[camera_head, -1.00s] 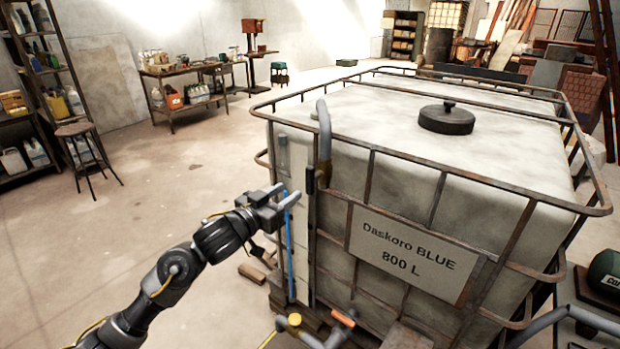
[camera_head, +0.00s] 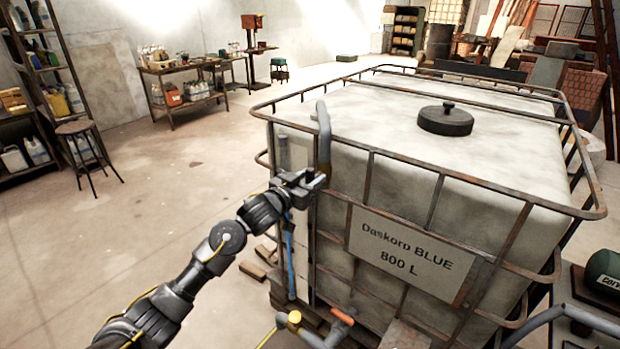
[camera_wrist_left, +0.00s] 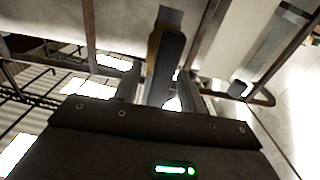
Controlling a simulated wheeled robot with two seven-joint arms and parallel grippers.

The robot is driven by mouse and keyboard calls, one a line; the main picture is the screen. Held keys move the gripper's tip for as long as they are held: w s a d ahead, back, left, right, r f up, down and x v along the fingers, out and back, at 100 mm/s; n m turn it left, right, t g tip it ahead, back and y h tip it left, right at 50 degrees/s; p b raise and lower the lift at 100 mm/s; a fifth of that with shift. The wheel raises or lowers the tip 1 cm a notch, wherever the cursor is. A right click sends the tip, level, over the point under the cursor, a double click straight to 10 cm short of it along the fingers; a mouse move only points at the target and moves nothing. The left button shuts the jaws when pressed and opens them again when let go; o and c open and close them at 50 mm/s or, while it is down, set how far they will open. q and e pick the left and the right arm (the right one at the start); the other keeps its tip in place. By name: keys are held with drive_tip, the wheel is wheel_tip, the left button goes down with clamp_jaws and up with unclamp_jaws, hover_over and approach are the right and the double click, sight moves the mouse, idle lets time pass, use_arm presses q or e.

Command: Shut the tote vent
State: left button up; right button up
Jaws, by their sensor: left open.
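The caged white tote (camera_head: 440,165) has a bent grey pipe (camera_head: 324,125) at its near left corner, with a rusty yellowish lower part. A small dark upright lever (camera_head: 319,182) sits by the pipe's lower end; I take this to be the vent's handle. My left gripper (camera_head: 307,180) is at the lever, jaws apart. In the left wrist view the dark lever (camera_wrist_left: 168,65) stands between the two fingers of the left gripper (camera_wrist_left: 160,88); whether they touch it I cannot tell. My right gripper is not in view.
Tote cage bars (camera_head: 370,178) run close to the gripper. A label plate (camera_head: 412,254) hangs on the front. Below are a yellow-topped valve (camera_head: 294,318) and an orange-handled valve (camera_head: 343,316). A blue strip (camera_head: 290,258) runs down the corner.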

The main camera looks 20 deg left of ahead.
use_arm(q)
clamp_jaws()
drive_tip(key=m, duration=0.2)
drive_tip(key=m+b, duration=0.1)
drive_tip(key=m, duration=0.1)
drive_tip(key=shift+s+d+f, duration=0.1)
drive_tip(key=shift+d, duration=0.1)
drive_tip(key=m, duration=0.2)
drive_tip(key=m+b, duration=0.1)
drive_tip(key=m, duration=0.1)
drive_tip(key=shift+d+f, duration=0.15)
drive_tip(key=shift+d, duration=0.05)
drive_tip(key=m+b, duration=0.2)
drive_tip(key=m, duration=0.1)
drive_tip(key=m+b, duration=0.2)
drive_tip(key=m, duration=0.1)
drive_tip(key=m+b, duration=0.3)
drive_tip(key=m, duration=0.1)
drive_tip(key=shift+s+d+f, duration=0.15)
drive_tip(key=shift+d+f, duration=0.05)
drive_tip(key=shift+f, duration=0.2)
